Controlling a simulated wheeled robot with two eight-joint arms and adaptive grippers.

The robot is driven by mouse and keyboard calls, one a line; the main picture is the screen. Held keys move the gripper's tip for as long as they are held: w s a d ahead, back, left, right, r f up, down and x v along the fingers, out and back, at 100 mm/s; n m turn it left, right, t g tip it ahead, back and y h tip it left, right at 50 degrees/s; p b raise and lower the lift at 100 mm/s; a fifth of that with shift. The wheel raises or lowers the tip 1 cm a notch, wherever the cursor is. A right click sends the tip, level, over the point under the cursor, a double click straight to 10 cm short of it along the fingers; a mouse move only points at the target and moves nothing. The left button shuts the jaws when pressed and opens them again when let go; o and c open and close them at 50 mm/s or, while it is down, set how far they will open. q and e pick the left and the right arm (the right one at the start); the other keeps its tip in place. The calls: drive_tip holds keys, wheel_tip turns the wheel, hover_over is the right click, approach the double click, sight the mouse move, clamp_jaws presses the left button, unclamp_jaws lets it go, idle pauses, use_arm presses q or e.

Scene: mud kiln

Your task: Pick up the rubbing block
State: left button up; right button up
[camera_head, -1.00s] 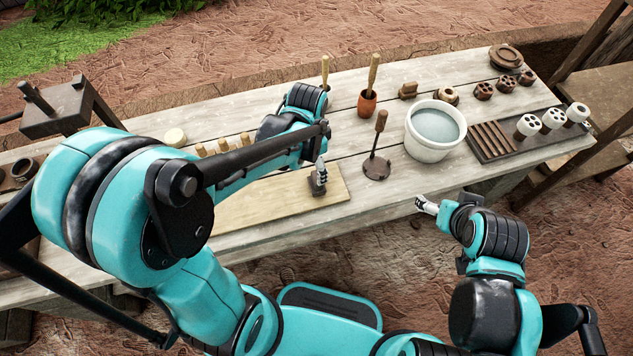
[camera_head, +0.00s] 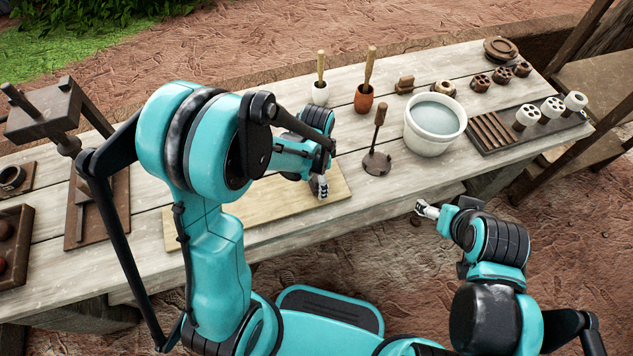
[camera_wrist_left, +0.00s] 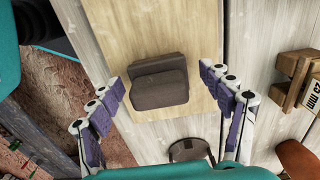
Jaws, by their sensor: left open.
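The rubbing block, a dark brown stepped block (camera_wrist_left: 158,82), sits on a pale wooden board (camera_head: 280,205) in the left wrist view. My left gripper (camera_wrist_left: 165,88) is open, with one purple-padded finger on each side of the block and a visible gap to both. In the head view my left gripper (camera_head: 320,187) is low over the right end of the board, and the arm and fingers hide the block. My right gripper (camera_head: 427,209) hangs off the table's front edge, away from the block. Its fingers are too small to read.
A round-based tool with an upright handle (camera_head: 376,163) stands just right of the board. A white bucket of water (camera_head: 434,128) is farther right, beside a dark rack (camera_head: 490,132).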

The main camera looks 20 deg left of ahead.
use_arm(q)
drive_tip(key=shift+r, duration=0.1)
drive_tip(key=c, duration=1.5)
wheel_tip(320, 180, up, 5)
drive_tip(key=shift+f+p, duration=0.2)
drive_tip(key=shift+p, duration=0.95)
drive_tip(key=d+r+p, duration=0.2)
drive_tip(key=d+r, duration=0.4)
drive_tip(key=d, duration=0.5)
drive_tip(key=shift+w+d+r+p, duration=0.2)
drive_tip(key=shift+w+d+p, duration=0.05)
drive_tip(key=shift+d+p, duration=0.15)
